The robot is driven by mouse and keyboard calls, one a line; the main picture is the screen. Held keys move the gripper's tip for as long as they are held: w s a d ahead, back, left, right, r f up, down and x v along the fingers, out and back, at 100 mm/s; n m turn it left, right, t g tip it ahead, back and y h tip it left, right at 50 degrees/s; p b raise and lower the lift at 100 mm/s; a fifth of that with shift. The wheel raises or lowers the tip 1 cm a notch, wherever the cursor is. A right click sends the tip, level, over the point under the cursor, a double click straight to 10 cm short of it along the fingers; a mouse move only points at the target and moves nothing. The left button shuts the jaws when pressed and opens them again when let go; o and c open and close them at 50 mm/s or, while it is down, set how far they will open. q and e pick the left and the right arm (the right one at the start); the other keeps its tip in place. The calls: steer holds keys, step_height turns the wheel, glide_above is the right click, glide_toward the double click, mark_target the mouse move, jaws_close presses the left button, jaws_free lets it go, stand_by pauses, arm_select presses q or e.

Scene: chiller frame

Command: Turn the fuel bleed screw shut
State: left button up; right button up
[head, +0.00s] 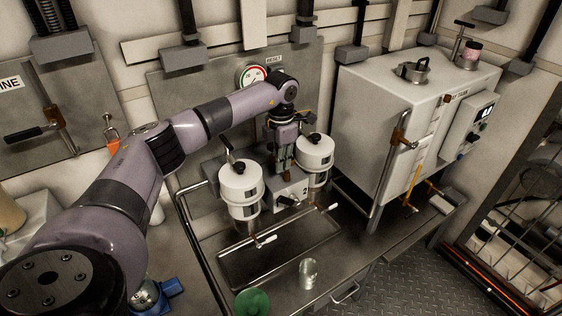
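Two white filter canisters stand on the bench in the middle of the head view, a left one (240,190) and a right one (315,160). Each has a dark fitting on its lid. A grey block with a selector (292,193) sits between them. My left arm reaches in from the left, and my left gripper (282,165) points down between the canisters, above and behind the block. Its fingers are small and dark here, so I cannot tell whether they are open or shut. I cannot make out the fuel bleed screw for certain. My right gripper is out of view.
A metal drip tray (275,255) lies below the canisters. A glass jar (308,272) and a green round object (252,302) are near the front edge. A pressure gauge (252,76) is on the back panel. A large white tank (385,120) stands to the right.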

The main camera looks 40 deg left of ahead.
arm_select(q)
steer(key=o, duration=0.4)
steer(key=shift+r, duration=0.1)
step_height(320, 180, up, 12)
stand_by(0.5)
stand_by(0.4)
